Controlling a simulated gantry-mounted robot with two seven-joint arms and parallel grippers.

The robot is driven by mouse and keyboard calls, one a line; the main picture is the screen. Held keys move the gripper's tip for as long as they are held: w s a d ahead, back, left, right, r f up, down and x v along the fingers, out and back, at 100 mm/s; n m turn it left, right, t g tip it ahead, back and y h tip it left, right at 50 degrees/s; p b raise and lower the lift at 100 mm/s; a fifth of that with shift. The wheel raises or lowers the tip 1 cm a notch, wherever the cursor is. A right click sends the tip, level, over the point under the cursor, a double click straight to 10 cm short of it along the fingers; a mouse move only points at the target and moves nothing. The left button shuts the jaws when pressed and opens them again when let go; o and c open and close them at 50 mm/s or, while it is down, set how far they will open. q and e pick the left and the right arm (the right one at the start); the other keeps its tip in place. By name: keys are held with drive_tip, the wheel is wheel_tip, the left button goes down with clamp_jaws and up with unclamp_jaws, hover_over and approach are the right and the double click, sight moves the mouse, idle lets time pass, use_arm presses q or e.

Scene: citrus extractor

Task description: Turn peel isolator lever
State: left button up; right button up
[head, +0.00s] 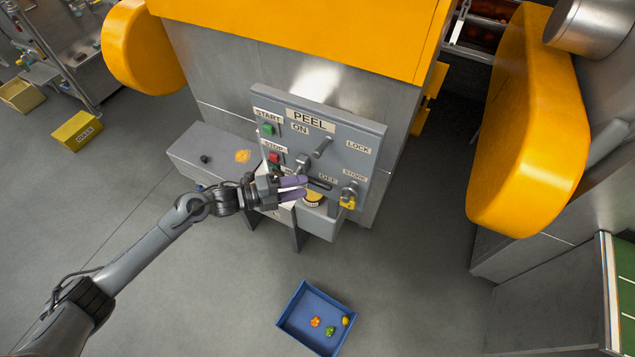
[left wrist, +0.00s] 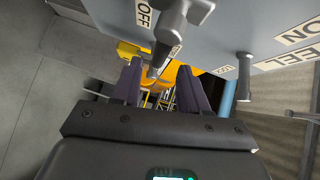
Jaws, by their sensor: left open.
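The grey control panel (head: 345,125) carries PEEL, ON, OFF, LOCK and STORE labels. I cannot tell whether the fingers touch the lever.
A yellow padlock (head: 347,201) hangs at STORE, right of my gripper. The green START button (head: 267,129) and red STOP button (head: 274,157) sit at left. A blue bin (head: 290,322) stands on the otherwise open floor.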

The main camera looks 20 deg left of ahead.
sight(313, 184)
use_arm(q)
drive_tip(key=shift+x, duration=3)
clamp_jaws()
